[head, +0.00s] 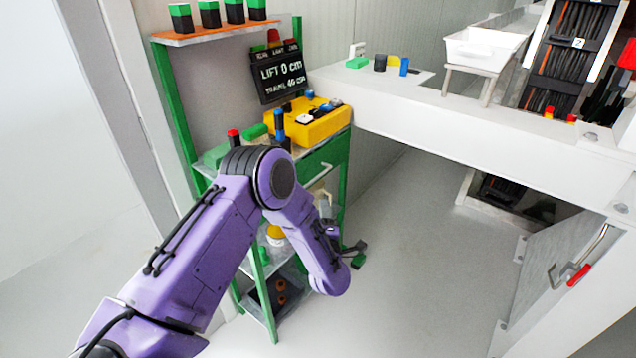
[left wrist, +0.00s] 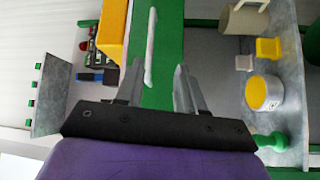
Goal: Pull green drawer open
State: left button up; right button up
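The green drawer (head: 326,156) is the front under the worktop of the green-framed shelf unit. It looks shut. Its pale bar handle (head: 321,177) is partly hidden behind my left arm in the head view. In the left wrist view the green drawer front (left wrist: 168,85) lies ahead, with the white handle (left wrist: 151,48) running up the picture. My left gripper (left wrist: 158,72) is open. The handle's near end shows between its fingers, closer to the left one; I cannot tell whether they touch. In the head view the left gripper (head: 325,210) is mostly hidden. My right gripper is not in view.
A lower shelf holds a yellow-topped can (left wrist: 263,93) and a beige mug (left wrist: 243,18). A white bench (head: 460,130) is to the right; the floor between is clear.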

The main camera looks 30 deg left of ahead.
pick_arm(q)
jog(key=w+a+r+n+p, duration=0.1)
jog(key=w+a+r, duration=0.1)
jog(key=w+a, duration=0.5)
jog(key=shift+w+a+r+y, duration=0.15)
jog(key=shift+w+r+y, duration=0.25)
jog(key=shift+w, duration=0.35)
